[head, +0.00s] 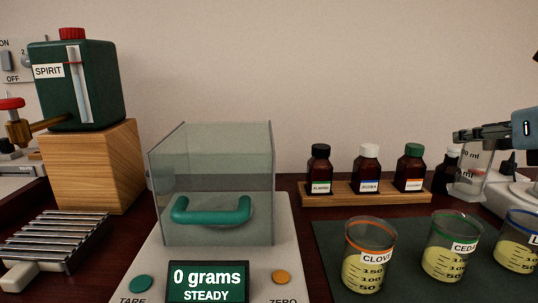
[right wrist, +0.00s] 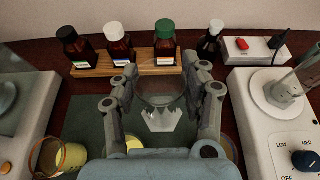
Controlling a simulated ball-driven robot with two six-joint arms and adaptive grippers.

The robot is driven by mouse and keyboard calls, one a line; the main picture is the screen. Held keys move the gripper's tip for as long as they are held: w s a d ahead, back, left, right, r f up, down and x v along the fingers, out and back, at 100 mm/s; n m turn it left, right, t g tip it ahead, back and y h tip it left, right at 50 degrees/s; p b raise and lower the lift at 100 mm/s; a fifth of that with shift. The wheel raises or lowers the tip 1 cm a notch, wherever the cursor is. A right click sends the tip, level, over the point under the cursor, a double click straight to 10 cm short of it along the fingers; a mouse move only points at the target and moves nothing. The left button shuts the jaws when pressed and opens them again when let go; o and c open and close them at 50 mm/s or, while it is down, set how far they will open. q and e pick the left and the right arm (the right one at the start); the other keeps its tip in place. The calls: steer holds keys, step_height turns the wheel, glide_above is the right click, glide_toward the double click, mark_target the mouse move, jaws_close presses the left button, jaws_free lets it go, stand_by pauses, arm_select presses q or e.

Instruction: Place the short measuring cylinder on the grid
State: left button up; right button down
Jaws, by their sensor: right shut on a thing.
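My right gripper (head: 468,137) is at the right of the head view. It is shut on a clear glass vessel (head: 468,180) with "ml" marks, which looks like the short measuring cylinder. In the right wrist view the vessel (right wrist: 161,117) shows between the two fingers of the right gripper (right wrist: 164,76), with a round rim and a pale lower part. I cannot tell whether its base touches anything. A slatted metal rack (head: 62,238), likely the grid, lies at the far left of the head view, empty. My left gripper is out of view.
A balance with a glass box (head: 211,170) stands between the rack and my right gripper. Labelled beakers (head: 369,258) stand on a dark mat (head: 325,240). Bottles stand on a wooden holder (head: 343,190). A green spirit tank (head: 100,90) sits on a wooden block (head: 92,165).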

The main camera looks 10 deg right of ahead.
step_height(320, 180, up, 7)
steer(key=p, duration=0.6)
step_height(320, 180, down, 8)
steer(key=b, duration=0.6)
arm_select(q)
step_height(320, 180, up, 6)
steer(key=p, duration=0.7)
arm_select(e)
step_height(320, 180, up, 8)
step_height(320, 180, down, 8)
steer(key=b, duration=0.7)
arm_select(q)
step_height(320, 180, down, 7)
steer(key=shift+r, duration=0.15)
arm_select(e)
steer(key=shift+r, duration=0.1)
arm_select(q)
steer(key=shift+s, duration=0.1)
